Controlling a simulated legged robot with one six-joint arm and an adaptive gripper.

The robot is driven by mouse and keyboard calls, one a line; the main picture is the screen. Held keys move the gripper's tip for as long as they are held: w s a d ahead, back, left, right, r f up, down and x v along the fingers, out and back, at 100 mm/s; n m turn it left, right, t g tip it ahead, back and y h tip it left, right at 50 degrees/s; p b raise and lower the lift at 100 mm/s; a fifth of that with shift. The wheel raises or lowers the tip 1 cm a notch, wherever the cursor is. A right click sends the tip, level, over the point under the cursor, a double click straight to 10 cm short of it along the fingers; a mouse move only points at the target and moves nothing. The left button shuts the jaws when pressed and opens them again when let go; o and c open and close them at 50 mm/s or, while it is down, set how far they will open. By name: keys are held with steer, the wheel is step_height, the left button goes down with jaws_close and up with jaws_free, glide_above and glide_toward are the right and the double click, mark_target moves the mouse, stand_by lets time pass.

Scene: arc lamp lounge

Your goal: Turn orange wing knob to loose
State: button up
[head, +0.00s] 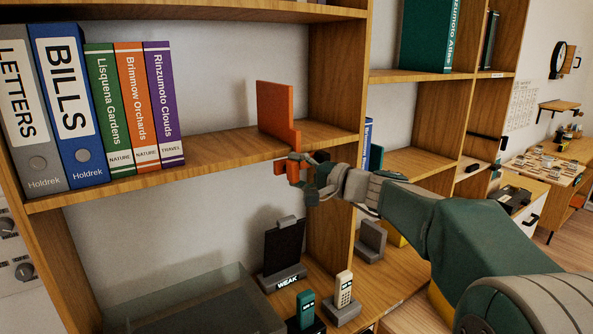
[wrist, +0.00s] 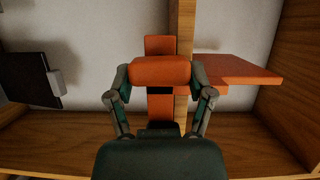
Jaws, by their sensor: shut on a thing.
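The orange wing knob (wrist: 160,70) sits between the two fingers of my gripper (wrist: 160,80) in the wrist view, and the fingers are shut on its two ends. In the head view the knob (head: 293,176) is small and partly covered by my gripper (head: 293,169), at the shelf's front edge. The orange bookend (head: 276,112) stands upright on the shelf just above. Its plate (wrist: 240,70) points right in the wrist view, where an orange clamp body (wrist: 160,105) shows behind the knob. Any setting marks are not readable.
Several binders and books (head: 95,110) stand at the left of the shelf (head: 215,150). Below are a dark tilted stand labelled WEAK (head: 284,250), a glass tray (head: 200,305) and phones (head: 343,290). An upright wooden divider (head: 337,80) is close right of the bookend.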

steer(key=shift+f+m, duration=0.4)
steer(key=o, duration=1.1)
steer(key=shift+w, duration=0.1)
steer(key=shift+r, duration=0.1)
steer(key=shift+r, duration=0.15)
steer(key=shift+d, duration=0.25)
steer(key=v, duration=1.1)
steer(key=shift+s+f, duration=0.25)
steer(key=shift+s, duration=0.1)
